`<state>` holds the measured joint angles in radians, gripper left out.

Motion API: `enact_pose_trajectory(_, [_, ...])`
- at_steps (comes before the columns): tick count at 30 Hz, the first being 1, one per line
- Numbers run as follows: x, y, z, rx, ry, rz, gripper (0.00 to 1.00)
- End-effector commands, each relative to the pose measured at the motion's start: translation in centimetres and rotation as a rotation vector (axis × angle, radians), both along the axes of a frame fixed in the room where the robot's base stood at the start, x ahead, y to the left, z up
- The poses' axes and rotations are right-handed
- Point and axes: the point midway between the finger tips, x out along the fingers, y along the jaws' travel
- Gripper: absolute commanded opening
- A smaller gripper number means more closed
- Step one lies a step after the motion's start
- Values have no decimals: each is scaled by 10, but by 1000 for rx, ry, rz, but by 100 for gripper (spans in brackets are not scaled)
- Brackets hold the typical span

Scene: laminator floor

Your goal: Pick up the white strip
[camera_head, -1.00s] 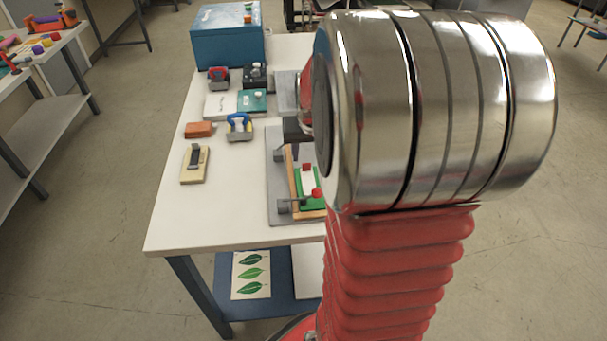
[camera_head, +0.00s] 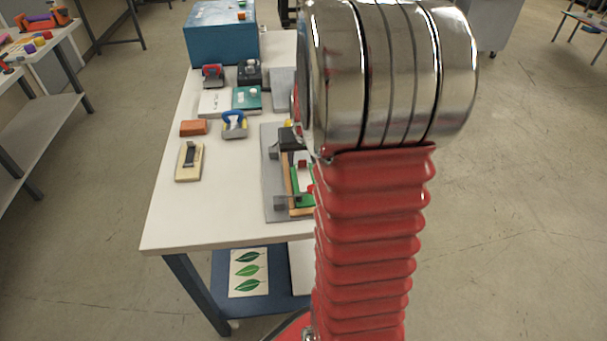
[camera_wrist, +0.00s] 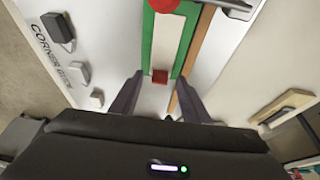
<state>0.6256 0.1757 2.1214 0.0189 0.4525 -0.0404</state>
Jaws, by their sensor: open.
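The white strip (camera_wrist: 166,42) lies between green edges in the wrist view, with a red block (camera_wrist: 160,76) at its near end and a round red knob (camera_wrist: 164,5) at its far end. In the head view the white strip (camera_head: 303,178) shows beside my arm, on a fixture with a grey base (camera_head: 270,190); part of it is hidden. My gripper (camera_wrist: 157,98) is open, its two dark fingers apart on either side of the line of the strip, with the red block just beyond the fingertips. I cannot tell its height above the fixture.
A wooden bar (camera_wrist: 190,95) runs along the strip's right side, and a metal rod (camera_wrist: 232,8) crosses the far end. The table's front left is clear.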

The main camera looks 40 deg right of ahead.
Motion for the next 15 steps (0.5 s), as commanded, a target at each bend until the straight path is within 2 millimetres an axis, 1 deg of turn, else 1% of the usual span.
enact_pose_trajectory(1, [1, -1, -5, 1, 2, 0, 42])
enact_pose_trajectory(5, [4, -3, -12, -1, -1, 0, 42])
enact_pose_trajectory(15, [4, -3, -12, -1, -1, 0, 42])
